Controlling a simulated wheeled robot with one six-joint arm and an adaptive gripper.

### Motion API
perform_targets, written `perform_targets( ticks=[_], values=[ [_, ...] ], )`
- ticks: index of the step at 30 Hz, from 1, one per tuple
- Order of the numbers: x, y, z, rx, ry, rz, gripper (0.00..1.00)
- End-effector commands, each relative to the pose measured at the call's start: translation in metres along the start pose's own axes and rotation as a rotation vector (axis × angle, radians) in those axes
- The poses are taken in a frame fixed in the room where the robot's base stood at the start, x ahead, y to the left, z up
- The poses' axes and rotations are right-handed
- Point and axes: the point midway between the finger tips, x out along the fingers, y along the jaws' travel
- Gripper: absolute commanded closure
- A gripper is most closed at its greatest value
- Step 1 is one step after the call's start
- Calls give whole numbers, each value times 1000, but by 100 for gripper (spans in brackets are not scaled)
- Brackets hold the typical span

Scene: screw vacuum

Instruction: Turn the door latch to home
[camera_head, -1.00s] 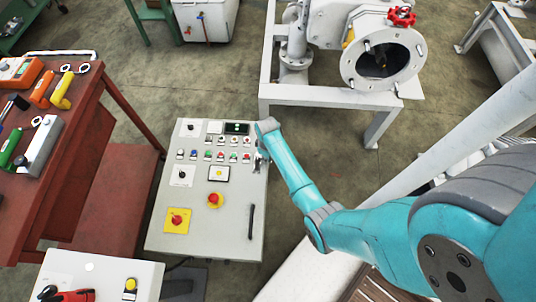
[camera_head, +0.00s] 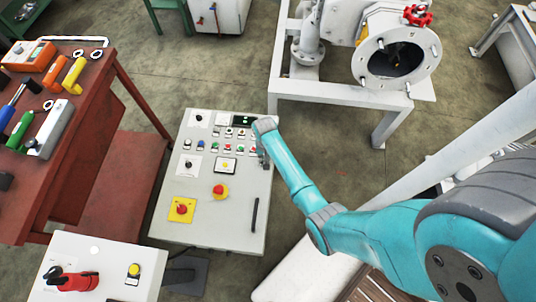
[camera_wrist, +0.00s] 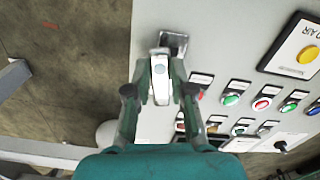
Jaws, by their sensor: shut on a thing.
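The door latch (camera_wrist: 161,72) is a small metal lever on the grey control cabinet (camera_wrist: 205,22), near the door's edge. In the wrist view its lever reaches down from a dark square mount and lies between the two fingers of my gripper (camera_wrist: 160,88). The fingers are shut on it from both sides. In the head view my gripper (camera_head: 264,160) is at the cabinet's right edge, beside the rows of buttons. There the latch is mostly hidden by my gripper and too small to make out.
The cabinet face carries several coloured buttons, a red emergency button (camera_head: 220,191) and a black door handle (camera_head: 254,215). A red workbench (camera_head: 84,120) with tools stands at left. A white frame with a flanged pipe (camera_head: 397,58) stands behind. Floor is open between them.

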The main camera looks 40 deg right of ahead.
Motion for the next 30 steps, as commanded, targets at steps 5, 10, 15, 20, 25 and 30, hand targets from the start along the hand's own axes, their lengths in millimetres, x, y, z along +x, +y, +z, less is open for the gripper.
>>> perform_targets(
  ticks=[5,10,15,20,25,30],
  values=[
    [0,-6,0,109,0,0,100],
    [0,-9,-1,182,1,0,100],
    [0,-11,-2,219,1,0,100],
    [0,-11,-2,233,1,-1,100],
    [0,-11,-2,234,1,-1,100],
    [0,-11,-2,234,2,-1,75]
  ],
)
